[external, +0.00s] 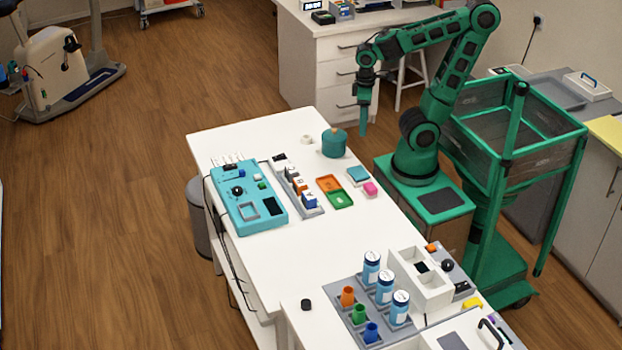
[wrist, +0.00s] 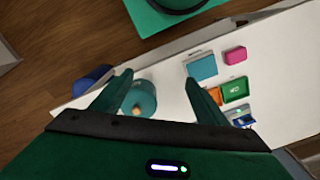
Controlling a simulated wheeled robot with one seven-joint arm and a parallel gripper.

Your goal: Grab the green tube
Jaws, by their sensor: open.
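The green tube (external: 359,314) stands upright in a grey rack (external: 342,291) near the front of the white table in the external view. It is between an orange tube (external: 347,296) and a blue tube (external: 371,332). The green tube does not show in the wrist view. My gripper (external: 363,128) hangs above the table's far right edge, well away from the rack. Its two fingers (wrist: 158,80) are spread and empty in the wrist view, with a teal pot (wrist: 141,98) below them.
Blue-labelled bottles (external: 384,288) stand in the rack right beside the tubes. A white divided box (external: 428,289) is right of them. The teal pot (external: 334,143), a pink block (external: 370,189) and a turquoise device (external: 249,197) are farther back. The table between them and the rack is clear.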

